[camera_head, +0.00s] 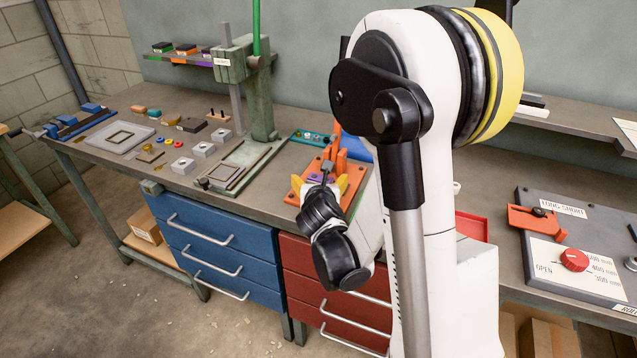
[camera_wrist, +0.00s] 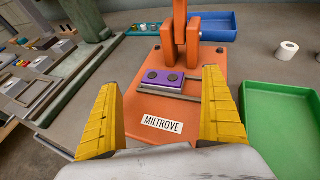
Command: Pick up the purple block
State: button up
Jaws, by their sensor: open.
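The purple block (camera_wrist: 151,87) has two dark round spots on top. It lies on the orange base plate (camera_wrist: 150,108) labelled MILTROVE, with a grey bar along its near side. The purple block (camera_head: 318,178) is partly hidden by my gripper in the head view. My gripper (camera_wrist: 160,82) is open and empty, its yellow fingers spread left and right of the block in the picture. In the head view my gripper (camera_head: 319,182) is above the plate. I cannot tell the height of the fingertips over the block.
An orange upright (camera_wrist: 180,42) rises just behind the block. A green tray (camera_wrist: 288,92) lies to the right and a blue tray (camera_wrist: 218,24) behind. The green fly press (camera_head: 258,100) stands to the left. Several small parts lie on the bench at left.

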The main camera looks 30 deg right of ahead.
aim_at(320, 176)
jog(key=b+x, duration=0.2)
jog(key=x, duration=0.3)
jog(key=shift+d+f, duration=0.1)
